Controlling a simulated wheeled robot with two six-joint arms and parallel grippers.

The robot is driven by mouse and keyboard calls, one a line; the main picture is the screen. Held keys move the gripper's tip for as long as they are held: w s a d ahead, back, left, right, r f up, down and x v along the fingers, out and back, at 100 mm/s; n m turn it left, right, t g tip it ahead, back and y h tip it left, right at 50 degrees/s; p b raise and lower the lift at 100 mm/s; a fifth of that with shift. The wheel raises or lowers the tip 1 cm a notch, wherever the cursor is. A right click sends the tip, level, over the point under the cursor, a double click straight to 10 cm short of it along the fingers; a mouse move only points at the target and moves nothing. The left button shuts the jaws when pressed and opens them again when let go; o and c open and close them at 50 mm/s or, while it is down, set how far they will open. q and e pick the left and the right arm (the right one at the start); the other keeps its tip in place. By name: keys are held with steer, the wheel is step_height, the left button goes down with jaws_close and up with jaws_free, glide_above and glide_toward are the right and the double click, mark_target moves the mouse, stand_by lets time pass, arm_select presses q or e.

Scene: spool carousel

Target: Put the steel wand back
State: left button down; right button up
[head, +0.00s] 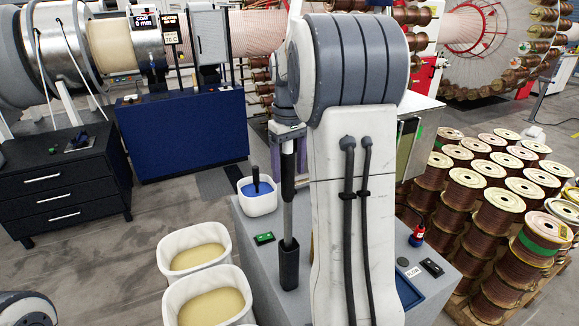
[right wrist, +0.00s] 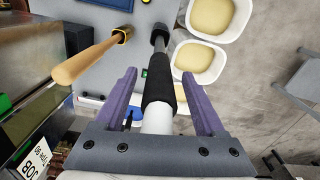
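The steel wand (head: 288,218) stands about upright, with a black grip on its upper part and a bare steel shaft below. Its lower end meets a dark square holder (head: 289,268) on the grey bench; it appears to be inside, but the depth is hidden. My right gripper (head: 287,130) is at the wand's top end. In the right wrist view my right gripper's purple fingers (right wrist: 161,75) stand either side of the wand's black grip (right wrist: 160,88), with a visible gap on both sides. My left gripper is out of view.
The grey bench (head: 265,285) carries a white tub with blue contents (head: 258,203) and a small green-topped box (head: 264,239). White bins (head: 190,232) stand left of the bench, copper spools (head: 500,205) right.

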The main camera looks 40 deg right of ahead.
steer(key=shift+r, duration=0.25)
step_height(320, 180, up, 12)
steer(key=shift+f, duration=0.1)
steer(key=s+a+f+n, duration=0.15)
steer(key=a+f, duration=0.25)
steer(key=a, duration=0.7)
steer(key=a+f+n, duration=0.3)
steer(key=a+f, duration=0.1)
steer(key=a, duration=0.7)
steer(key=s+a+f+n, duration=0.1)
steer(key=s+a+f, duration=0.3)
steer(key=s, duration=0.2)
steer(key=s+a+f+n, duration=0.1)
steer(key=s+a+f, duration=0.2)
steer(key=s, duration=0.4)
steer(key=s+a+f+n+y, duration=0.1)
steer(key=s+a+f, duration=0.3)
steer(key=s+f, duration=0.1)
steer(key=shift+s+a+f+n, duration=0.25)
steer(key=shift+s+a+n, duration=0.1)
steer(key=shift+s, duration=0.5)
